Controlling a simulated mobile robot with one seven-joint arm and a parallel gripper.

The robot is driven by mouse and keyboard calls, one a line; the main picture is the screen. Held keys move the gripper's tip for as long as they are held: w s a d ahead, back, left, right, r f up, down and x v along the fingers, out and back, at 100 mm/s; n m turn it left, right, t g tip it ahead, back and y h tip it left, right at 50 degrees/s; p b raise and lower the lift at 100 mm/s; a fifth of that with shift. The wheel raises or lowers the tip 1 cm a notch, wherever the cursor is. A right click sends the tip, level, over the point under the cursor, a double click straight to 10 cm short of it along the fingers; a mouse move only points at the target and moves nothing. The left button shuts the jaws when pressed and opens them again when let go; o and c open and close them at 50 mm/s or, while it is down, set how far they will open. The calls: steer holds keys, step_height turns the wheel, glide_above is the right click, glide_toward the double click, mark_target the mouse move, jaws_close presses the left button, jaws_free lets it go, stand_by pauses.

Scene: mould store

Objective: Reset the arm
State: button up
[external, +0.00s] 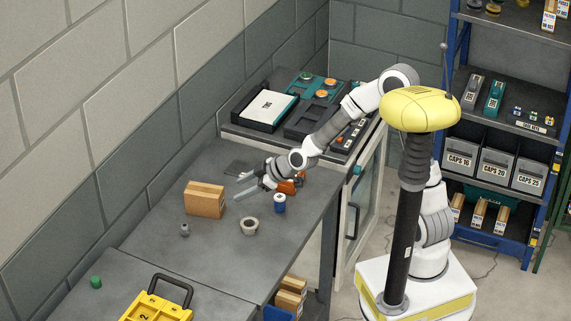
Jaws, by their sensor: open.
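My arm reaches left from my base over the grey workbench (200,248). I see nothing between the fingers. An orange object (288,186) lies just right of my gripper and is partly hidden by it. A pale ring like a tape roll (249,226) lies nearer the front edge.
A small grey part (184,230) and a green cap (96,282) stand on the bench. A yellow case (157,305) is at the front. Trays (262,108) lie on a cabinet behind. A blue shelf rack (545,205) stands at right. The bench's front left is mostly clear.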

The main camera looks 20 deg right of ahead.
steer(key=d+r+m+h, duration=0.1)
steer(key=d+r+h, duration=0.2)
steer(key=d+r, duration=0.55)
steer(key=d+r+m+h, duration=0.15)
steer(key=d+r, duration=0.35)
steer(key=d, duration=0.7)
steer(key=s+d+r+m+h, duration=0.1)
steer(key=s+d+m+h, duration=0.2)
steer(key=s+d+m, duration=0.8)
steer(key=s+d, duration=0.5)
steer(key=s, duration=0.1)
steer(key=shift+d, duration=0.2)
